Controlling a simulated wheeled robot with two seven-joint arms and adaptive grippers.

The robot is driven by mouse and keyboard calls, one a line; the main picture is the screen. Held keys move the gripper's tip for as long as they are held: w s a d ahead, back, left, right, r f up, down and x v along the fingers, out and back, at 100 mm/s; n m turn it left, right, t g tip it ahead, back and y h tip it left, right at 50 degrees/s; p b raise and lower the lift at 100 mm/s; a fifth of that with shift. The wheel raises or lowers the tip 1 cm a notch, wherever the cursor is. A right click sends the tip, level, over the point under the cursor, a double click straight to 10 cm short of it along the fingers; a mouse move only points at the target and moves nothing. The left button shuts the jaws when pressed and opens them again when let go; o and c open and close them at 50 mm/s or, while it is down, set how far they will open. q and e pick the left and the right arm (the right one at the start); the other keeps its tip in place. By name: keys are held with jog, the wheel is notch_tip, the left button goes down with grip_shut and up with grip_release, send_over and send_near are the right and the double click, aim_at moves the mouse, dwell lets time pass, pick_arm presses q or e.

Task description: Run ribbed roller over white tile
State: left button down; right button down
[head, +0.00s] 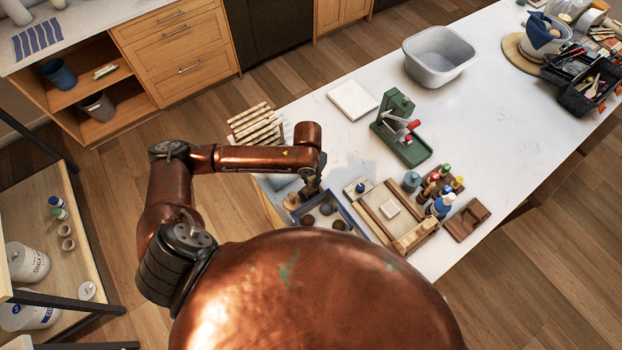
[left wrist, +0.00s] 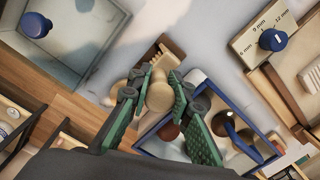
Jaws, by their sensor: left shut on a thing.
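My left gripper (head: 310,191) is over the near left part of the bench, beside a blue-rimmed tray. In the left wrist view its green-padded fingers (left wrist: 157,97) are shut on a pale wooden piece (left wrist: 160,94), which looks like the ribbed roller; the fingers hide much of it and its ribs are not clear. A small white tile (head: 390,208) lies flat on a wooden-framed board (head: 372,213), to the right of the gripper and apart from it. My right gripper is not in view.
The blue-rimmed tray (head: 352,232) holds dark round lumps. A thickness block (head: 357,190) with a blue knob, paint bottles (head: 440,205), and a green press (head: 398,118) stand nearby. A larger white slab (head: 353,100) and grey basin (head: 438,56) lie farther back.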

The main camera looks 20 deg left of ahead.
pick_arm(q)
jog(key=c, duration=1.7)
grip_release()
jog(key=r, duration=1.2)
jog(key=shift+s+a, duration=0.2)
